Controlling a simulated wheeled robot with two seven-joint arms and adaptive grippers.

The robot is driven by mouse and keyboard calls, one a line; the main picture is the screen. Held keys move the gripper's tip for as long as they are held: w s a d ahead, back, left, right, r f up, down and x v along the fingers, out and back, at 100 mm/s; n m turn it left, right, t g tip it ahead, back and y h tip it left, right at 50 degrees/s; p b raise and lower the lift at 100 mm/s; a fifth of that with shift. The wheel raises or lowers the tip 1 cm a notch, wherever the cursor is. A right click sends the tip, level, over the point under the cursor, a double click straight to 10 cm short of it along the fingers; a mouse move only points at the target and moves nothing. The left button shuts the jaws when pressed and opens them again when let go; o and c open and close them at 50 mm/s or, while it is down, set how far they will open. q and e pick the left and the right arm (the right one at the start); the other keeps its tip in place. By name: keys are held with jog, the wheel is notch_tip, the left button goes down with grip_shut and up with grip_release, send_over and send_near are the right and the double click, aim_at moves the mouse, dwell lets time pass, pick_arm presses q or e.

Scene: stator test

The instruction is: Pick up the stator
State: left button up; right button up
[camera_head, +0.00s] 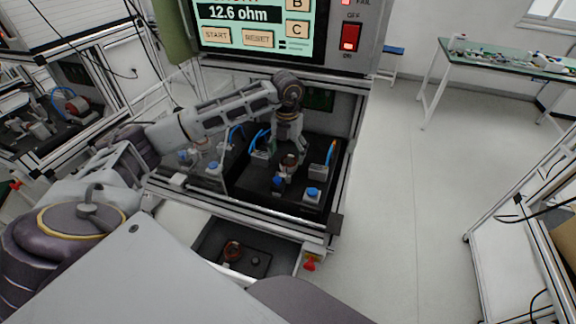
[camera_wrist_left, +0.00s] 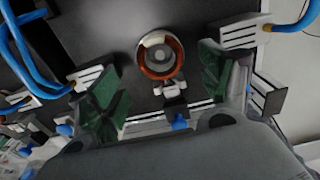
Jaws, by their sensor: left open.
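The stator (camera_wrist_left: 148,70), a round part with a copper-coloured ring and a pale centre, sits on the black plate inside the test station in the left wrist view. My left gripper (camera_wrist_left: 160,78) is open, with its green-padded fingers on either side of the stator and visible gaps to it. In the head view my left gripper (camera_head: 289,150) points down into the station, over the stator, which is largely covered there. My right gripper is out of view.
White blocks with blue cables (camera_head: 260,157) stand around the stator, close to my fingers. Blue buttons (camera_head: 312,192) are at the station's front. The tester panel (camera_head: 259,38) overhangs it, reading 12.6 ohm. Open floor lies right; a green-topped table (camera_head: 480,57) stands beyond.

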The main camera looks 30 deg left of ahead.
aim_at(288, 162)
pick_arm(q)
jog(key=shift+f, duration=0.15)
jog(key=shift+f, duration=0.6)
notch_tip(288, 162, down, 3)
jog(key=shift+w+d+f+p, duration=0.1)
jog(key=shift+w+f+p, duration=0.05)
jog(key=shift+p, duration=0.45)
jog(key=shift+f, duration=0.2)
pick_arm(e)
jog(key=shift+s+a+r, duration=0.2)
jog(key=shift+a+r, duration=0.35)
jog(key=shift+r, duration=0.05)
pick_arm(q)
jog(key=shift+c, duration=0.4)
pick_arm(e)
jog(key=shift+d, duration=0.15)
pick_arm(q)
jog(key=c, duration=1.3)
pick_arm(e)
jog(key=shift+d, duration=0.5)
